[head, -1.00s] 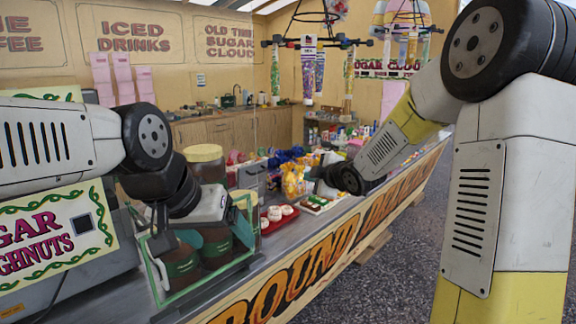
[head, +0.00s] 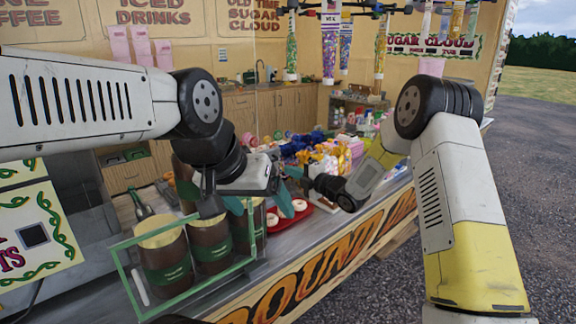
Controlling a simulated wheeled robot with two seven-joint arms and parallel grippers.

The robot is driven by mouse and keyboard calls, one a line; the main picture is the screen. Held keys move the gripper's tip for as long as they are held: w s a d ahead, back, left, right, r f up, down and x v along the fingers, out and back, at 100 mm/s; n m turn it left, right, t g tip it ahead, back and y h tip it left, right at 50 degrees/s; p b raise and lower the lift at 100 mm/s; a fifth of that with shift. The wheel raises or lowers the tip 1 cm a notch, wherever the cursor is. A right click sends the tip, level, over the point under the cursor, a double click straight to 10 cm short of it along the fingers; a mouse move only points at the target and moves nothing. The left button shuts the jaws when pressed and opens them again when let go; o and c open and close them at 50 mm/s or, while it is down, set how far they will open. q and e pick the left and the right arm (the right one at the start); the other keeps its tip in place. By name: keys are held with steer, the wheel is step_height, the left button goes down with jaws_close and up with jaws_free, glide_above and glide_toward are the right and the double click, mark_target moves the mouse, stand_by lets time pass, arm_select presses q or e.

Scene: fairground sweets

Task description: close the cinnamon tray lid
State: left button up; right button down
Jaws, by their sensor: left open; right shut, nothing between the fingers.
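A clear case with green edges (head: 196,292) stands at the counter's front and holds several brown jars (head: 165,255) with green labels and pale tops. I cannot tell whether this is the cinnamon tray, and I cannot make out a lid. My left gripper (head: 248,203) is open above the case's right end, its teal fingers pointing down. It hides part of the jars behind it. My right gripper (head: 294,174) is just right of and behind the left one, over the counter. Its fingertips are small and partly hidden.
A red tray (head: 296,222) with white-topped sweets lies right of the case. Bagged and colourful goods (head: 325,160) crowd the counter behind my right gripper. Tubes of sweets (head: 330,55) hang above. A bare strip of counter (head: 325,238) runs along the front edge.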

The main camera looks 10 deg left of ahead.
steer(key=x, duration=0.7)
steer(key=shift+w+a, duration=0.2)
steer(key=shift+a, duration=0.15)
steer(key=shift+r, duration=0.1)
